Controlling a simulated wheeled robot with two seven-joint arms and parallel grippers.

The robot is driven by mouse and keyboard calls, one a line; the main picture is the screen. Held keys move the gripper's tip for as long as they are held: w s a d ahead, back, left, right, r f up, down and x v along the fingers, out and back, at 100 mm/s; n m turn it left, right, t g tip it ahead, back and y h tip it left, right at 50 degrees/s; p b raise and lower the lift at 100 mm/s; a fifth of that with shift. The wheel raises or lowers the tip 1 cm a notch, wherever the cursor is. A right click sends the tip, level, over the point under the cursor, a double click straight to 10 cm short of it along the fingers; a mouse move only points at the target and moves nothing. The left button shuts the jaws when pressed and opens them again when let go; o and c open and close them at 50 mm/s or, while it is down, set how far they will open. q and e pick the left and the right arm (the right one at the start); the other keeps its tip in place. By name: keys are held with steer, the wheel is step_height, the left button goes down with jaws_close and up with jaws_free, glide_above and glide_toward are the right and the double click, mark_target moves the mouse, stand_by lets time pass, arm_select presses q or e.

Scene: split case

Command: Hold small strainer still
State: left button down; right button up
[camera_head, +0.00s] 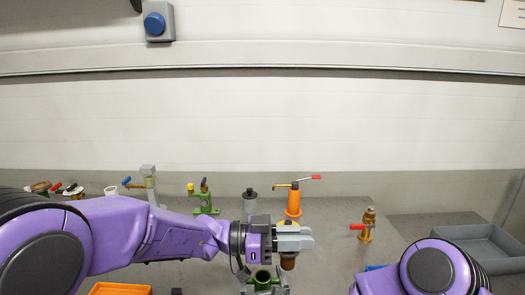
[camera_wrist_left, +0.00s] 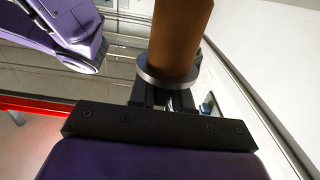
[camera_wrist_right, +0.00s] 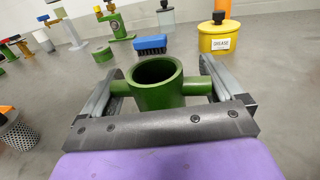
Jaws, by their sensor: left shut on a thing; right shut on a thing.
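The small strainer is a green open-topped cup with a short stub on each side, seen upright in the right wrist view (camera_wrist_right: 158,88) and low in the head view (camera_head: 263,277). My right gripper (camera_wrist_right: 165,92) is shut on it, one finger at each stub. My left gripper (camera_head: 300,239) is shut on a brown cylinder with a grey collar, which shows in the left wrist view (camera_wrist_left: 178,40). In the head view the brown cylinder (camera_head: 288,262) hangs below the left fingers, just right of the green cup and apparently higher. The cup's inside is dark.
A perforated metal basket (camera_wrist_right: 18,133) stands left of my right gripper. A blue brush (camera_wrist_right: 150,43) and yellow grease can (camera_wrist_right: 214,37) are beyond it. An orange tray (camera_head: 120,290) and grey tray (camera_head: 485,245) flank the workspace. Several valves stand along the back.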

steer(key=shift+d, duration=0.1)
stand_by(0.3)
arm_select(q)
steer(key=shift+w+r, duration=0.15)
arm_select(e)
steer(key=shift+w+r, duration=0.15)
steer(key=shift+r, duration=0.4)
